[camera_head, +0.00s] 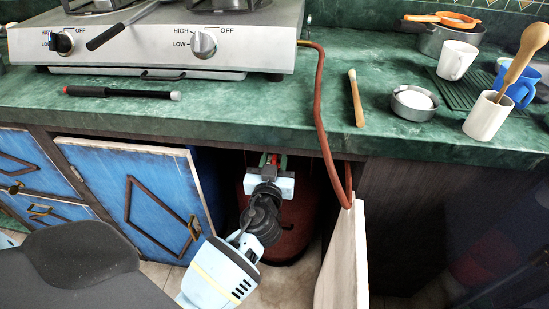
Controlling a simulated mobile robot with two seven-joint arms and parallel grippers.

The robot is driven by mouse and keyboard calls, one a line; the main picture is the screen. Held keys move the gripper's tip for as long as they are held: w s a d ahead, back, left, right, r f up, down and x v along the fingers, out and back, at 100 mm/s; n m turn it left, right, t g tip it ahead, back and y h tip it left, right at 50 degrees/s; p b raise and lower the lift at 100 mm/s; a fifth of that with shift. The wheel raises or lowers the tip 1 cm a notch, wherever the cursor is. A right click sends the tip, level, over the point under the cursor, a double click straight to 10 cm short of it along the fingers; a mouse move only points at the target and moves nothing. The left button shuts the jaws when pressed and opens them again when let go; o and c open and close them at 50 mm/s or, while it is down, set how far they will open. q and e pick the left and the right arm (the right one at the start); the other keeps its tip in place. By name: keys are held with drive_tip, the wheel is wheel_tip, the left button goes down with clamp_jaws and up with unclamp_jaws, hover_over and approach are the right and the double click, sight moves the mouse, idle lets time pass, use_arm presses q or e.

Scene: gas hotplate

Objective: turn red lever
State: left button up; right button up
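A small red lever (274,158) shows inside the open cabinet, under the counter edge and above a dark red gas cylinder (283,239). My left gripper (270,162) reaches up into the cabinet from below, with its fingertips right at the lever. The gripper's pale body and the fingers hide most of the lever and its mount. I cannot tell whether the fingers touch the lever or are closed on it. My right gripper is not in view.
The left blue door (140,196) and the right pale door (343,258) stand open beside the arm. A red-brown hose (320,110) drops from the stove (160,40) past the counter edge. A lighter (122,93), brush (356,98) and mugs lie on the green counter.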

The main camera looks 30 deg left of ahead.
use_arm(q)
clamp_jaws()
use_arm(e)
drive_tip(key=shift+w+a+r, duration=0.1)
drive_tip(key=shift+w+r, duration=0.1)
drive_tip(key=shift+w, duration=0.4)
